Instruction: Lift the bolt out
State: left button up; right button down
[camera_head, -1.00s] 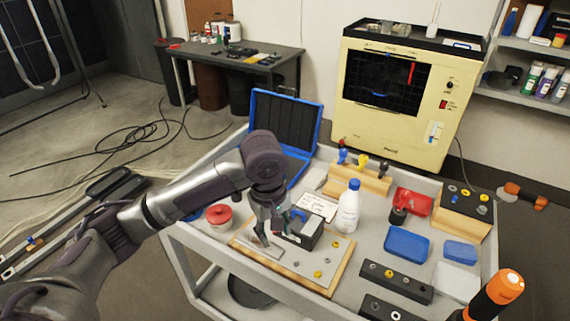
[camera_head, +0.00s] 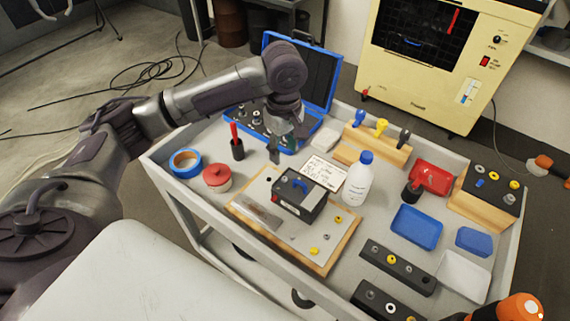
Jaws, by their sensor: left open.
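My left gripper (camera_head: 286,148) is open and empty, pointing down over the cart near the front edge of the open blue case (camera_head: 328,75). It is behind a black box (camera_head: 300,198) with a blue handle-like part on top, which stands on a wooden-edged board (camera_head: 335,262). A metal plate (camera_head: 262,214) lies on the board left of the box. Small yellow and grey fasteners, such as a yellow one (camera_head: 314,251), sit on the board's right part. I cannot tell which piece is the bolt. My right gripper is out of view.
A white bottle (camera_head: 357,182) stands right of the box. A red-lidded jar (camera_head: 217,177), blue tape roll (camera_head: 186,162) and black cup (camera_head: 237,149) stand left. Blue trays (camera_head: 416,227), a red tray (camera_head: 432,177) and black fastener blocks (camera_head: 398,268) fill the right.

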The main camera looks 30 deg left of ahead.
aim_at(285, 178)
pick_arm(q)
notch_tip(285, 178, down, 9)
jog(key=shift+w+r+p, duration=0.1)
jog(key=shift+p, duration=0.2)
jog(key=shift+f, duration=0.45)
grip_shut()
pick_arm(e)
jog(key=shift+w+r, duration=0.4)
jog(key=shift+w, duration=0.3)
